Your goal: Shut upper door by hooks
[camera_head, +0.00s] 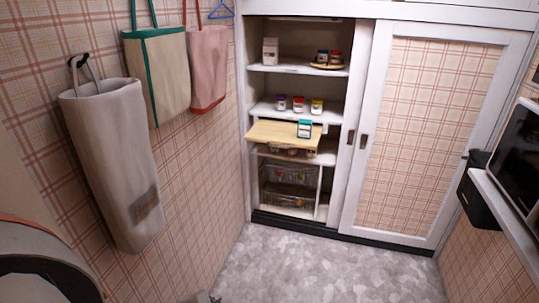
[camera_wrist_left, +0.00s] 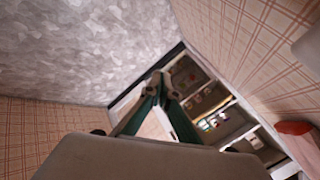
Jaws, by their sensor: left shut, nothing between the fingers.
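A tall white cupboard (camera_head: 355,100) stands at the back, with a plaid-panelled sliding door (camera_head: 435,130) on its right side. Its left side is open and shows the shelves. Above it runs a white upper strip (camera_head: 420,10), cut off by the picture's top edge; no open upper door shows. Hooks on the left plaid wall carry a grey bag (camera_head: 115,165), a beige and green bag (camera_head: 158,75) and a pink bag (camera_head: 207,65). My left gripper (camera_wrist_left: 163,82) is shut and empty in its wrist view, with the tilted shelves beyond. My right gripper is out of view.
A pull-out wooden board (camera_head: 275,134) juts from the cupboard with a small teal box (camera_head: 304,128) on it. Jars and wire baskets (camera_head: 290,185) fill other shelves. A microwave (camera_head: 520,155) sits on a right-hand shelf (camera_head: 500,205). The grey floor (camera_head: 330,265) is clear.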

